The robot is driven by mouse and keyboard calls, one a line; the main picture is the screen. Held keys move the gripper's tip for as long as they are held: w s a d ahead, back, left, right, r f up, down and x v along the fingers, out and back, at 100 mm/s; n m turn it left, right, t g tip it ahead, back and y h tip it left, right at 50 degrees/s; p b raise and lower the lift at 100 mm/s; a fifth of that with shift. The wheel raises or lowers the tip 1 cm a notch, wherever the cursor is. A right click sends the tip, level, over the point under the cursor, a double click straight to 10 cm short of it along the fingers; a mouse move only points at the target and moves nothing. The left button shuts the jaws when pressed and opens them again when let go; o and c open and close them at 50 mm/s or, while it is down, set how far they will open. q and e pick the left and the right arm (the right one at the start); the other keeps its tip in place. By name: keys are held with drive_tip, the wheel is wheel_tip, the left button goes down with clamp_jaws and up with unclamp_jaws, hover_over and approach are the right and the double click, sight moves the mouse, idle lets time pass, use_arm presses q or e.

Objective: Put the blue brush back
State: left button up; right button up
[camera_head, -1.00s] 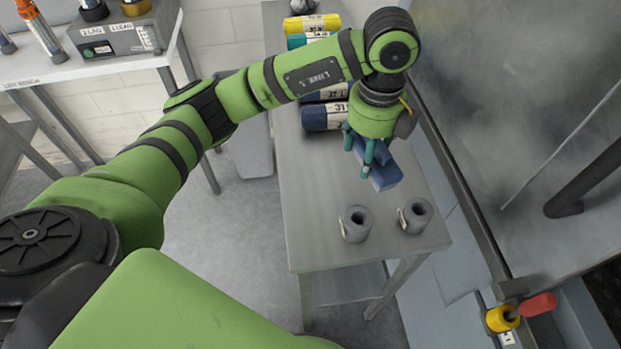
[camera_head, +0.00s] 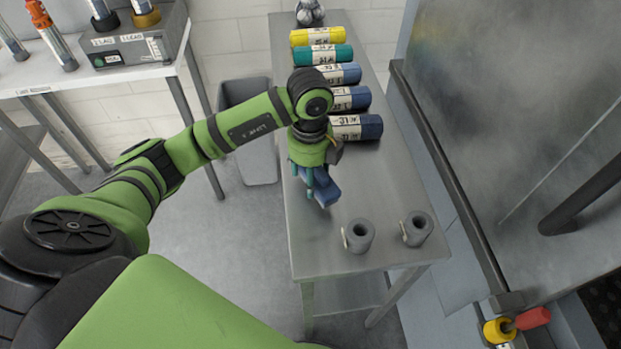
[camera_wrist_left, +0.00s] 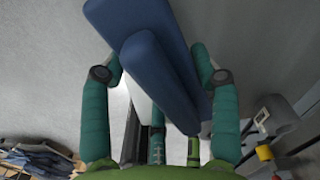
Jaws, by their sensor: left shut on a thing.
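My left gripper (camera_head: 315,187) is shut on the blue brush (camera_head: 325,193) over the metal side table (camera_head: 385,180), near its left edge. In the left wrist view the blue brush (camera_wrist_left: 158,70) is a long blue block between the teal fingers of my left gripper (camera_wrist_left: 157,75). It extends past the fingertips. Two grey hollow cylinders, a left one (camera_head: 358,236) and a right one (camera_head: 416,229), stand upright at the table's near end. I cannot tell whether the brush touches the table. My right gripper is not in view.
A grey bin (camera_head: 247,150) stands left of the table. A metal wall (camera_head: 500,110) with a rail (camera_head: 440,160) borders the right.

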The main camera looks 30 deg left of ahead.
use_arm(q)
wheel_tip(320, 180, down, 2)
drive_tip(key=shift+f+p, duration=0.2)
drive_tip(key=shift+p, duration=0.1)
drive_tip(key=shift+f, duration=0.25)
drive_tip(key=shift+f, duration=0.25)
drive_tip(key=o, duration=1)
drive_tip(key=shift+r, duration=0.1)
